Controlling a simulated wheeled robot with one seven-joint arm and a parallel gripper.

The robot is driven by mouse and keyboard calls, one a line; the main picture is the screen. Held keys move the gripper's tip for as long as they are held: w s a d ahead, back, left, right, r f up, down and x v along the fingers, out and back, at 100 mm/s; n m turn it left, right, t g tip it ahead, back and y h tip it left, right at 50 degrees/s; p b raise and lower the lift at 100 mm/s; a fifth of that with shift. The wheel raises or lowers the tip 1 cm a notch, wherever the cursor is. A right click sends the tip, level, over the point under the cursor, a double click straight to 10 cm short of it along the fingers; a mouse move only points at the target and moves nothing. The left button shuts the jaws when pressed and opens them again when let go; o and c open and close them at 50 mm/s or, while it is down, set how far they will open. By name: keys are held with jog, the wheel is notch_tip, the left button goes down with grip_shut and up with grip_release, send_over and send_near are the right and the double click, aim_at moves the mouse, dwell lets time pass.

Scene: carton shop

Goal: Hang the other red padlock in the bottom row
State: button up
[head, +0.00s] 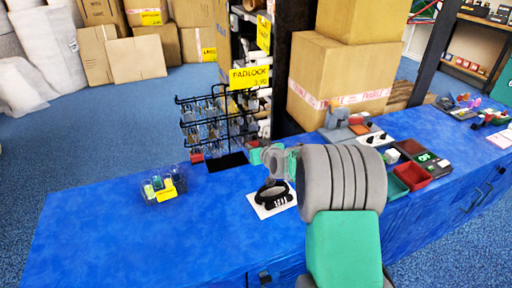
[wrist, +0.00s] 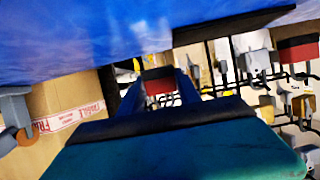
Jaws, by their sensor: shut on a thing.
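The black wire padlock rack (head: 180,99) stands at the far edge of the blue counter, under a yellow PADLOCK sign. Several padlocks hang on its rows. One red padlock (head: 196,157) hangs low at the rack's left; a red padlock also shows at the right of the wrist view (wrist: 298,48). My gripper (head: 258,155) is just right of the rack's lower part. In the wrist view, my gripper (wrist: 160,92) is shut on another red padlock (wrist: 158,80), which shows between the fingers. In the head view the held padlock is not clearly visible.
A white card with a black item (head: 271,197) is close below my gripper. A clear box with a yellow label (head: 163,187) stands at left.

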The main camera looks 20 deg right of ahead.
jog(key=o, duration=1.3)
jog(key=v, duration=0.8)
jog(key=shift+w+p, duration=0.1)
jog(key=shift+p, duration=0.2)
jog(key=s+a+r+n+g+y+p, duration=0.1)
jog(key=s+a+r+g+p, duration=0.3)
jog(key=s+a+r+p, duration=0.4)
jog(key=s+a+r+g+p, duration=0.2)
jog(key=s, duration=0.4)
jog(key=s+a+r+g+p, duration=0.2)
jog(key=s, duration=0.4)
jog(key=s+a+r+g+h+p, duration=0.1)
jog(key=s+a+r+g+p, duration=0.1)
jog(key=s, duration=0.5)
jog(key=shift+r+m+p, duration=0.4)
jog(key=shift+p, duration=0.05)
